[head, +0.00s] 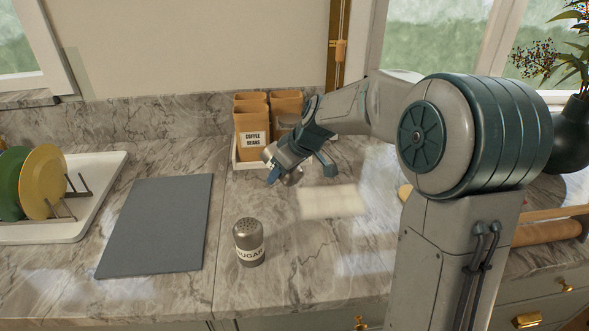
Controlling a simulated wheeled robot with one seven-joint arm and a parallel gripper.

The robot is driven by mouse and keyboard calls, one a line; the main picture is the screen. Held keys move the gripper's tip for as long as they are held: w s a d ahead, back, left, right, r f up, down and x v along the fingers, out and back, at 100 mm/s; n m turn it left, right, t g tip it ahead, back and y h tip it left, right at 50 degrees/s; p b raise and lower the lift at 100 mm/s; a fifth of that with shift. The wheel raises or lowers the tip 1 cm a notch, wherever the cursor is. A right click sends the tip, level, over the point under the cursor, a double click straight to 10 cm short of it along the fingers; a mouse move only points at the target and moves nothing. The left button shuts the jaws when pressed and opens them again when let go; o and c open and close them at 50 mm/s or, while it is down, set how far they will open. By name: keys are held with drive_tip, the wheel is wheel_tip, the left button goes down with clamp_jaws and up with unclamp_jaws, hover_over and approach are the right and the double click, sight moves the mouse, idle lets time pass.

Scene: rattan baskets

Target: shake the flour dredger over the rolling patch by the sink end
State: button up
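My gripper (300,170) is above the counter, in front of the coffee bags. A pale, flour-coloured rolling patch (333,202) lies flat on the marble, below and to the right of my gripper. A similar metal shaker labelled SUGAR (249,245) stands upright on the counter, nearer the front and apart from my gripper.
A tray (236,164) with brown bags, one labelled COFFEE BEANS (252,137), stands against the back wall. A grey board (158,225) lies left, beside a white dish rack (92,205) with plates. A rolling pin (547,232) lies right, partly behind my arm.

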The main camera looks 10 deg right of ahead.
drive_tip(key=s+b, duration=0.3)
drive_tip(key=s, duration=0.2)
drive_tip(key=d+b, duration=0.2)
drive_tip(key=d, duration=1.5)
drive_tip(key=shift+d, duration=0.3)
drive_tip(key=shift+a, duration=0.15)
drive_tip(key=a+b, duration=0.2)
drive_tip(key=a, duration=1.5)
drive_tip(key=w+p, duration=0.1)
drive_tip(key=w, duration=0.3)
drive_tip(key=shift+w+r, duration=0.15)
drive_tip(key=shift+w, duration=0.05)
drive_tip(key=shift+w+p, duration=0.3)
drive_tip(key=shift+w, duration=0.35)
drive_tip(key=d+b, duration=0.2)
drive_tip(key=d, duration=1.5)
drive_tip(key=shift+w+p, duration=1.8)
drive_tip(key=shift+w, duration=1)
drive_tip(key=a+b, duration=0.1)
drive_tip(key=a, duration=1.6)
drive_tip(key=shift+b, duration=0.3)
